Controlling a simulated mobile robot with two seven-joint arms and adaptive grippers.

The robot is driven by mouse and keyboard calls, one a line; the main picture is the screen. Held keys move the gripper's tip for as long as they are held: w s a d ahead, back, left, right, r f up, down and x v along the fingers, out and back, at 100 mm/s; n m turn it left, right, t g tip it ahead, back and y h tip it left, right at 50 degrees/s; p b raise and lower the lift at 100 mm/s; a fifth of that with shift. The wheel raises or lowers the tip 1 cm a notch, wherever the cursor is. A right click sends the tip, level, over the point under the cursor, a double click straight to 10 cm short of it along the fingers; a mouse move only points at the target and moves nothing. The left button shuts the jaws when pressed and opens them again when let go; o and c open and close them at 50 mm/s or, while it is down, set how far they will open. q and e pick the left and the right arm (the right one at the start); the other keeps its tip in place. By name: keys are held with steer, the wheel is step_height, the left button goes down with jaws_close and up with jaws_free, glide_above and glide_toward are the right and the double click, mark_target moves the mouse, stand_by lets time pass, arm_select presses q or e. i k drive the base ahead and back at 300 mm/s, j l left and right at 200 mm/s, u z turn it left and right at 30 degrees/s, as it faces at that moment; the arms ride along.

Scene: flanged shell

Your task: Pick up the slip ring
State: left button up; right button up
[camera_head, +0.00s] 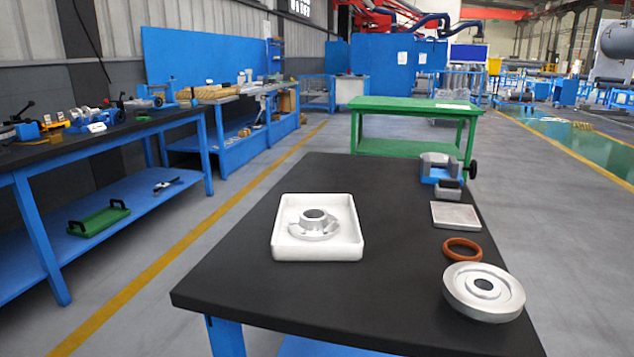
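An orange-brown ring (463,259) lies flat on the right side of the black tabletop, and I take it to be the slip ring. A silver round flanged disc (462,291) with a raised hub and centre hole lies just in front of it, close to the ring. A silver flanged part (301,229) with a short upright collar sits in a white tray (318,252) left of centre on the same table. Neither of my grippers is in view.
Behind the ring on the black table (385,300) are a flat silver plate (455,215), a small grey block (448,193) and a blue-and-grey vise (436,170). The tabletop between tray and ring is clear. A green table (410,104) stands behind; a blue workbench (100,215) stands left.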

mark_target(312, 224)
steer(key=z, duration=0.75)
steer(key=k+j+z, duration=0.1)
steer(key=j+z, duration=0.3)
steer(key=k+j+z, duration=0.2)
steer(key=z, duration=0.2)
steer(key=k+j, duration=0.2)
steer(key=k+j+u, duration=0.1)
steer(key=k+j, duration=0.15)
steer(key=j, duration=0.15)
steer(key=i+z, duration=0.1)
steer(key=i, duration=0.55)
